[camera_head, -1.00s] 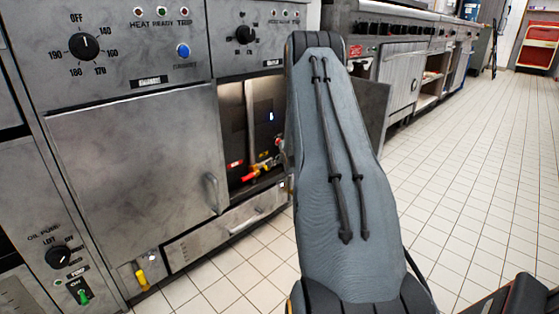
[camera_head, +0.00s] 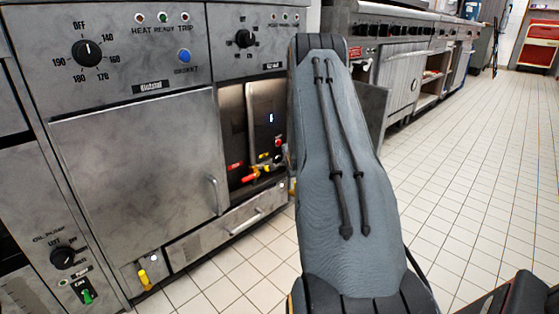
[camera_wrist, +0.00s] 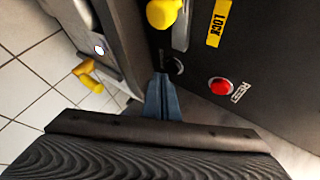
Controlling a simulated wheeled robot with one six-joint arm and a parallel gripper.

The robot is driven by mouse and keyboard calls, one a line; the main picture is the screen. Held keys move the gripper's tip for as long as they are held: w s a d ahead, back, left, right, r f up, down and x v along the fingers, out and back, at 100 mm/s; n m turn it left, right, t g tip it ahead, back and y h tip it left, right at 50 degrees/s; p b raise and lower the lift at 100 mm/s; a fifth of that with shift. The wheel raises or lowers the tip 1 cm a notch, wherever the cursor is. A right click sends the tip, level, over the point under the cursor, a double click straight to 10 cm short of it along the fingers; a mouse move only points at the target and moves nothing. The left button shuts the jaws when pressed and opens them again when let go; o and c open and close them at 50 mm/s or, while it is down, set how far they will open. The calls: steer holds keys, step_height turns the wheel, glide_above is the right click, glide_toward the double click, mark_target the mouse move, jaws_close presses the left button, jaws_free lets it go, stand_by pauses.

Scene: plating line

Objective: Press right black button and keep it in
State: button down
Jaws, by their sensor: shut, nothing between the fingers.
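In the wrist view my gripper (camera_wrist: 161,82) is shut and empty, its narrow blue-grey fingers pointing at a black panel (camera_wrist: 265,75). A small dark round piece with a pale rim (camera_wrist: 177,66), which may be a black button, sits on the panel just beyond and right of the fingertips. I cannot tell whether the fingers touch it or whether it is pressed in. No second black button can be made out. In the head view my arm hides the gripper and part of the open cabinet (camera_head: 232,130).
A red button (camera_wrist: 221,86) sits right of the fingers. A yellow LOCK label (camera_wrist: 219,22) and yellow handle (camera_wrist: 163,12) are above. Another yellow handle (camera_wrist: 87,75) is at left. A cabinet door (camera_head: 140,155) stands left of the opening; tiled floor (camera_head: 455,190) is free at right.

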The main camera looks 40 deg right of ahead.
steer(key=s+p, duration=0.4)
steer(key=s, duration=0.1)
steer(key=shift+d, duration=0.2)
stand_by(0.6)
